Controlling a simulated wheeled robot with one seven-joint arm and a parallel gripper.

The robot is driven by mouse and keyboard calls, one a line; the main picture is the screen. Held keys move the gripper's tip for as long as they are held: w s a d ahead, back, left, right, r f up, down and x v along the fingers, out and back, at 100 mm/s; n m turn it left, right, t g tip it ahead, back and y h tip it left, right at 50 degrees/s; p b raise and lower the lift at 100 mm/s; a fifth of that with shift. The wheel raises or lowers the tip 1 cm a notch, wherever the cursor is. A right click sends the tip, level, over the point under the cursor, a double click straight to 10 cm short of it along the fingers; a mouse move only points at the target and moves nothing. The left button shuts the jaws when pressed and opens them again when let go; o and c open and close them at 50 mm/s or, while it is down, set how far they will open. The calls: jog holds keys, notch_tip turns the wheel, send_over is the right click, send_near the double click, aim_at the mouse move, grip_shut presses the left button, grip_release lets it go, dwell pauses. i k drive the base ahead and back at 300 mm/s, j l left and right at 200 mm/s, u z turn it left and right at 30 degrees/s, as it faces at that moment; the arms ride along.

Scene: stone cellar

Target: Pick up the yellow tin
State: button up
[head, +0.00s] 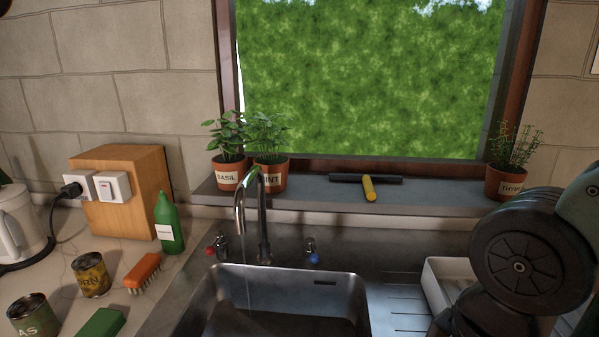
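The yellow tin (91,275) stands upright on the pale counter at the left, left of the sink. Its worn yellow label shows part of a word ending in "RN". An orange brush (143,271) lies close to its right, apart from it. A green tin (33,316) with "AS" visible on it stands nearer to me, to the left and cut by the bottom edge. My arm shows at the right edge, far from the yellow tin. My gripper is not in view, so whether it is open or shut is hidden.
A green bottle (169,222), a wooden block with sockets (124,192) and a white kettle (20,226) stand behind the tin. A green block (101,324) lies in front. The metal sink (288,285) with its tap (262,215) lies between my arm and the tin.

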aim_at(90, 271)
jog(key=j+u, duration=0.1)
jog(key=j, duration=0.45)
jog(key=j+u, duration=0.1)
jog(key=j, duration=0.45)
jog(key=i+j+u, duration=0.1)
jog(key=j, duration=0.45)
jog(key=j+u, duration=0.15)
jog(key=j, duration=0.4)
jog(key=i+j+u, duration=0.1)
jog(key=j, duration=0.45)
jog(key=i, duration=0.05)
